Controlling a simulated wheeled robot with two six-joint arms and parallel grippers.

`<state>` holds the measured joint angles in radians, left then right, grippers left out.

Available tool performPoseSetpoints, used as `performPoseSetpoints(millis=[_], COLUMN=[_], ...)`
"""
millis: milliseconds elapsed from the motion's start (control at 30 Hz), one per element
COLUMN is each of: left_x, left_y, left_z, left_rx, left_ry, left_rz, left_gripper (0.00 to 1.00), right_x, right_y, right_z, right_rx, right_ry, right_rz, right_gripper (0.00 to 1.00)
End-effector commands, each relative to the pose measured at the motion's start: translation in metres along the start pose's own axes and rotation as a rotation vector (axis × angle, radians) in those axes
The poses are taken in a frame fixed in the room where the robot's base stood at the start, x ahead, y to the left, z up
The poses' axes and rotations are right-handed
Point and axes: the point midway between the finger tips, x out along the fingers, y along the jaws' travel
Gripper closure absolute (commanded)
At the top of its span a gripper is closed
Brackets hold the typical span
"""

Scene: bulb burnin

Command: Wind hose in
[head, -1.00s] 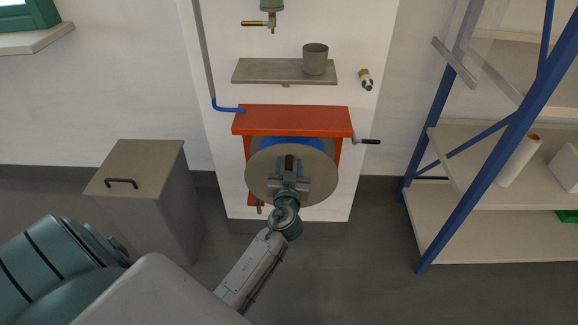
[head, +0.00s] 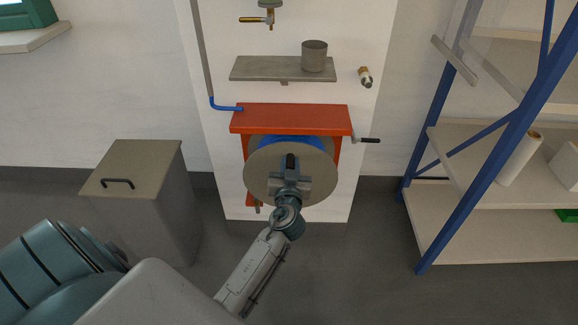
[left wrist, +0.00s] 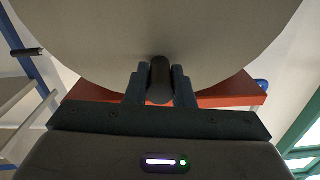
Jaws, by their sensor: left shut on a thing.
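The hose reel has a round grey disc (head: 262,180) facing me, under a red-orange bracket (head: 290,118) on the white wall panel. Blue hose (head: 292,141) shows wound behind the disc, and a blue hose end (head: 228,108) runs to the pipe at the upper left. My left gripper (head: 290,168) is in front of the disc, shut on a dark cylindrical handle. In the left wrist view the handle (left wrist: 160,80) stands between the two fingers, with the disc (left wrist: 80,35) behind. The handle's far end is hidden. My right gripper is not in view.
A shelf (head: 280,68) with a metal cup (head: 314,56) is above the reel, below a tap (head: 268,17). A small crank (head: 368,140) sticks out right of the bracket. A blue-framed rack (head: 470,150) stands at right.

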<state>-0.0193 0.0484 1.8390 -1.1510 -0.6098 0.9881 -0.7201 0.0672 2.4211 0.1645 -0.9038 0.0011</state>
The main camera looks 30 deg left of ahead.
Motion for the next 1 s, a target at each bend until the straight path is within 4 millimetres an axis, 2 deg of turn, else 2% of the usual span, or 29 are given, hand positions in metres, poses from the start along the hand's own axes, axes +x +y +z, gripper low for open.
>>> performPoseSetpoints(millis=[33,67,167,433,567,933,1000], left_x=[0.0,0.0,0.0,-0.001,-0.01,-0.081,-0.092], left_y=[0.001,0.001,0.001,0.0,0.001,0.001,0.002], left_z=[0.001,0.001,0.001,0.001,0.002,0.003,0.003], left_rx=[-0.003,-0.003,-0.002,-0.001,-0.001,-0.004,-0.004], left_ry=[-0.002,-0.002,-0.002,-0.002,-0.003,-0.005,-0.005], left_rz=[0.002,0.002,0.002,0.001,0.002,0.001,0.002], left_gripper=[1.0,0.74,0.57,0.57,0.57,0.57,0.57], right_x=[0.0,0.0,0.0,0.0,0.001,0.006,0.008], right_y=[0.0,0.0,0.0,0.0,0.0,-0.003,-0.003], right_z=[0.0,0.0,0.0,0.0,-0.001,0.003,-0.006], right_rx=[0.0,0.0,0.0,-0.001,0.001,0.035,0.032], right_ry=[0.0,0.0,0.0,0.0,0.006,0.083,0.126], right_rz=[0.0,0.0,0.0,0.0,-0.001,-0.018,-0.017], right_gripper=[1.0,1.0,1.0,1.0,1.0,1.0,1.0])
